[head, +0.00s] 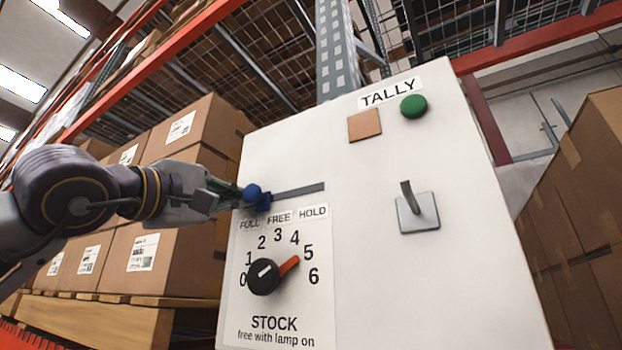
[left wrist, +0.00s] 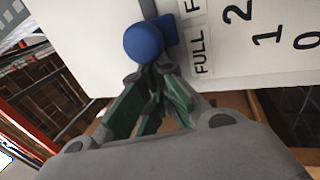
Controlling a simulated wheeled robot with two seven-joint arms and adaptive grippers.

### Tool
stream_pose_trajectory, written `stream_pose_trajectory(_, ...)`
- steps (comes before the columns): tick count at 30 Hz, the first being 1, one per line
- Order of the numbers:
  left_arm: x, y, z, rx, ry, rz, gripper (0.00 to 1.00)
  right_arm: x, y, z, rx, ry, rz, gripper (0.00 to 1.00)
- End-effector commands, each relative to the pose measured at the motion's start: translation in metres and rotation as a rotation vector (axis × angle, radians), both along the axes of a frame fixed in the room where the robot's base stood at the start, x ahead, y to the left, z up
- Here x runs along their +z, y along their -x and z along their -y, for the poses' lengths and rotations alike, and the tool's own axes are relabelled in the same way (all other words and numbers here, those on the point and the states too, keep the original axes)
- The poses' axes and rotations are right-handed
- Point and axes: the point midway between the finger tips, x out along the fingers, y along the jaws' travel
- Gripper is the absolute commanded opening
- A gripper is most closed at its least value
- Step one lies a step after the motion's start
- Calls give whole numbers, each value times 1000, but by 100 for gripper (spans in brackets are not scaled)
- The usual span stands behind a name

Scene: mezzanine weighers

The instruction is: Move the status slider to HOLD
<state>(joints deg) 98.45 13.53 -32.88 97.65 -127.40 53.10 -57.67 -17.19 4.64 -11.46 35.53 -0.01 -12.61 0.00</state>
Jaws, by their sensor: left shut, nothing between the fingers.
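The status slider is a blue knob (head: 254,194) on a grey slot (head: 300,190) in the white panel (head: 470,260). It stands at the left end of the slot, above the word FULL. FREE and HOLD (head: 313,212) are printed further right. My left gripper (head: 236,194) is shut and empty, with its fingertips at the left side of the knob. In the left wrist view, the knob (left wrist: 144,43) is just beyond the closed fingertips (left wrist: 152,72); whether they touch it I cannot tell. My right gripper is not in view.
Below the slot is a black STOCK dial (head: 264,277) with an orange pointer towards 5. A metal toggle lever (head: 411,198), a green button (head: 413,106) and an orange square (head: 364,125) are on the panel. Boxes (head: 150,258) stand left and right (head: 575,220).

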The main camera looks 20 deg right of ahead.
Motion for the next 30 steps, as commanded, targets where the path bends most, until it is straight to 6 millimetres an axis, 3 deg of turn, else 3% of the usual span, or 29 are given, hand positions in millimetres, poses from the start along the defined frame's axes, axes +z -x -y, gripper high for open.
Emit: stream_pose_trajectory(30,0,16,11,-1,0,0,0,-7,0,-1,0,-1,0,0)
